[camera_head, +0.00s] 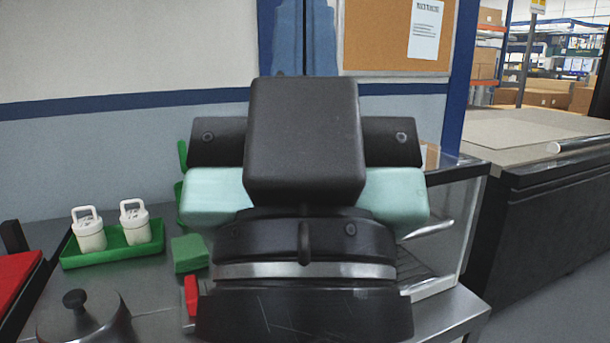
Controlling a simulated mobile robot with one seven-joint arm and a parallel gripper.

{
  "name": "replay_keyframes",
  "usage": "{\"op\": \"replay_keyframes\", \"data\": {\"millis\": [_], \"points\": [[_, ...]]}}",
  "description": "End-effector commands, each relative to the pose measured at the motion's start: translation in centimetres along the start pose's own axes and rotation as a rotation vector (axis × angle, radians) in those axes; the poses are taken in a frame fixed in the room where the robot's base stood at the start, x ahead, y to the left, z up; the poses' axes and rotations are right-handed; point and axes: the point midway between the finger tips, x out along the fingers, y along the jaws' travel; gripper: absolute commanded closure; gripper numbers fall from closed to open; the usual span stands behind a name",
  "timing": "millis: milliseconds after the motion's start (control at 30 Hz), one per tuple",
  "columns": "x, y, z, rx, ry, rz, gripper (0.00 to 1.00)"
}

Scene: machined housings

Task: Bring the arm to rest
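The end of my arm, with my gripper (305,145), stands large in the middle of the camera_head view. It is a black block with darker side parts and pale teal parts on both sides, above a round black section with a silver band. It hides the middle of the worktop behind it. I see no fingertips, so I cannot tell whether the gripper is open or shut or whether it holds anything.
On the metal worktop (160,325) are a green tray (105,256) with two white lidded containers (90,232), a green block (189,253), a dark knobbed lid (88,320) and a red item (15,285). A clear-sided case (455,235) stands right of my arm.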

Motion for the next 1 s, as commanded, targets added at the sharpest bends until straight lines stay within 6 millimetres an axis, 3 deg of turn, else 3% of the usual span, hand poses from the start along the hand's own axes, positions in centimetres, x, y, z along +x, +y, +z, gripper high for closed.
{"op": "replay_keyframes", "data": {"millis": [33, 500, 700, 1000], "points": [[2.4, 0.0, -2.3, 0.000, 0.000, 0.000, 1.00], [12.8, 0.0, -12.1, 0.000, -0.001, -0.001, 1.00], [15.1, 0.0, -14.3, 0.000, -0.001, -0.001, 1.00], [15.5, 0.0, -14.6, 0.000, -0.001, -0.001, 1.00]]}}
